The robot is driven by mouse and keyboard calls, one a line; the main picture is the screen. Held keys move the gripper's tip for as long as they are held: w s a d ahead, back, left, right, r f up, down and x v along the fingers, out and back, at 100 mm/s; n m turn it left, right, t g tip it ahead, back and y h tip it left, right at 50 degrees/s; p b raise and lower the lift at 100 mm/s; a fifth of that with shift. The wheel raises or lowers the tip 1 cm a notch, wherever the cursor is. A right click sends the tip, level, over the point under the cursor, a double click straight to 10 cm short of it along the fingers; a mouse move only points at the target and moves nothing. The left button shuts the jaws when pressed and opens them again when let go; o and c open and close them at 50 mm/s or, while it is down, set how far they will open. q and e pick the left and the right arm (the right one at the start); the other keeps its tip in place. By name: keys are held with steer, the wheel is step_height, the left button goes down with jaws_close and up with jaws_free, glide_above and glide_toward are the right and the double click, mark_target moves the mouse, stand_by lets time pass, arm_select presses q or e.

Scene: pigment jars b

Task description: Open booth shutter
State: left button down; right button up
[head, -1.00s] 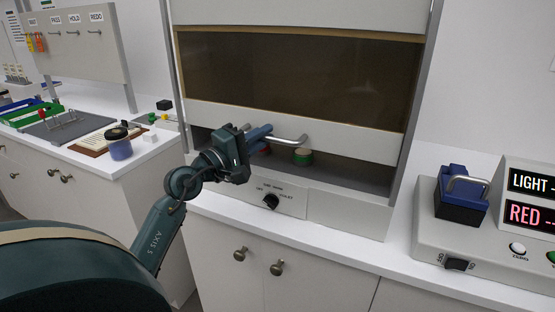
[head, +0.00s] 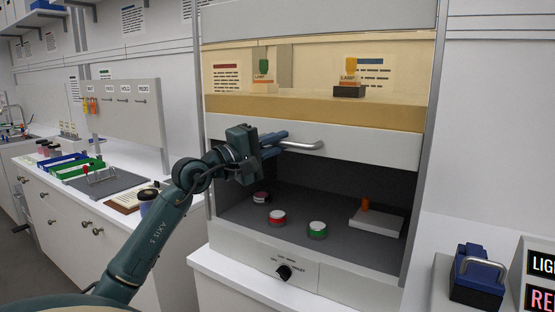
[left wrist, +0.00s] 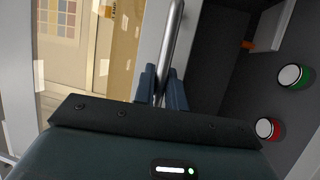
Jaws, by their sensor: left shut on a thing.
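The booth shutter (head: 370,146) is a pale panel with a window, raised well above the booth floor (head: 245,210). A wide dark opening shows below it. Its metal bar handle (head: 309,145) sticks out at the front. My left gripper (head: 280,144) is shut on this handle at its left part. In the left wrist view the handle (left wrist: 173,40) runs between my left gripper's two fingers (left wrist: 161,88). My right gripper is not in view.
Inside the booth stand a red jar (head: 277,217), a green jar (head: 317,230), a dark jar (head: 261,197) and a white block (head: 377,222) with an orange piece (head: 365,203). A knob (head: 284,272) is on the front panel. A blue device (head: 477,275) stands at right.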

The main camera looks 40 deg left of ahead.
arm_select(q)
steer(key=shift+r, duration=0.9)
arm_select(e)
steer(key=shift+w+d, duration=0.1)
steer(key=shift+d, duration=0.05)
arm_select(q)
steer(key=c, duration=1.5)
jaws_free()
steer(key=shift+f, duration=0.1)
steer(key=shift+o, duration=0.2)
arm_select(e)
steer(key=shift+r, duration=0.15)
arm_select(q)
steer(key=shift+s+f, duration=0.1)
steer(key=shift+s+f, duration=0.1)
steer(key=shift+s, duration=0.05)
steer(key=b+v, duration=0.5)
steer(key=v, duration=0.7)
steer(key=shift+s+b, duration=0.35)
steer(key=shift+b, duration=0.05)
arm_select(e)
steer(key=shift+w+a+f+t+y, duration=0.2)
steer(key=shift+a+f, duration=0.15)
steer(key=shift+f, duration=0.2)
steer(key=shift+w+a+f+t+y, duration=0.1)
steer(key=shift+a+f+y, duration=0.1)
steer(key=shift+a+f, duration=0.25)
